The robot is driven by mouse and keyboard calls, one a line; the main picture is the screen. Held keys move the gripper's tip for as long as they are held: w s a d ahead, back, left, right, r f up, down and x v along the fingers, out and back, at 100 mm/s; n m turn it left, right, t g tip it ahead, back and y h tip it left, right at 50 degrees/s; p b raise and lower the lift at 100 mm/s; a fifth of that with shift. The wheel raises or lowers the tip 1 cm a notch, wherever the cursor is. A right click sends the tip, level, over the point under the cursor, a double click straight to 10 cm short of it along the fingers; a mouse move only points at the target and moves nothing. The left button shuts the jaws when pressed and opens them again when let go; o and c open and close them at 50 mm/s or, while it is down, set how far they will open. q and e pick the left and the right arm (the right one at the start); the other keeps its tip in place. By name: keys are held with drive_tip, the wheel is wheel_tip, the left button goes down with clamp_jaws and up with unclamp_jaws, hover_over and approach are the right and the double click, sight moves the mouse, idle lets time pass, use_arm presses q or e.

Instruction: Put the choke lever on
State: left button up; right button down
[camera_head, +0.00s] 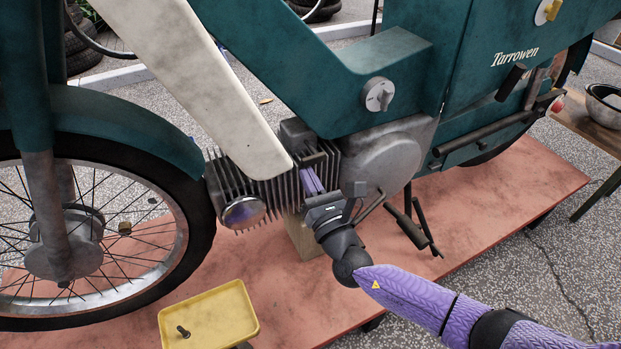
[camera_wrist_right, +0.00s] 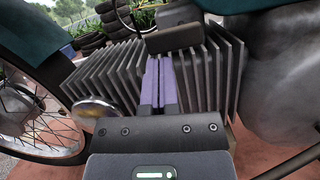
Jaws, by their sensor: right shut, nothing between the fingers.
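A dark grey block (camera_head: 296,131), which looks like the carburettor, sits on top of the finned engine of the green motorbike. A short flat bar (camera_head: 314,158) projects from it just above my fingers; it may be the choke lever, but I cannot tell its setting. My right gripper (camera_head: 308,170) is shut and empty, its purple fingers in front of the fins just below the block. In the right wrist view the closed fingers (camera_wrist_right: 158,64) point at the underside of the block (camera_wrist_right: 174,37). I cannot tell whether they touch it. My left gripper is not in view.
A round grey knob (camera_head: 378,95) is on the green panel above the engine cover (camera_head: 390,157). The cooling fins (camera_head: 228,184) are close to my gripper. A yellow tray (camera_head: 222,306) with a small dark part stands at the front. The pink platform (camera_head: 500,207) is clear at right.

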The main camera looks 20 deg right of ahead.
sight(305, 161)
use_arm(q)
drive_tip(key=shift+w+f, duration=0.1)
use_arm(e)
drive_tip(key=shift+m, duration=0.3)
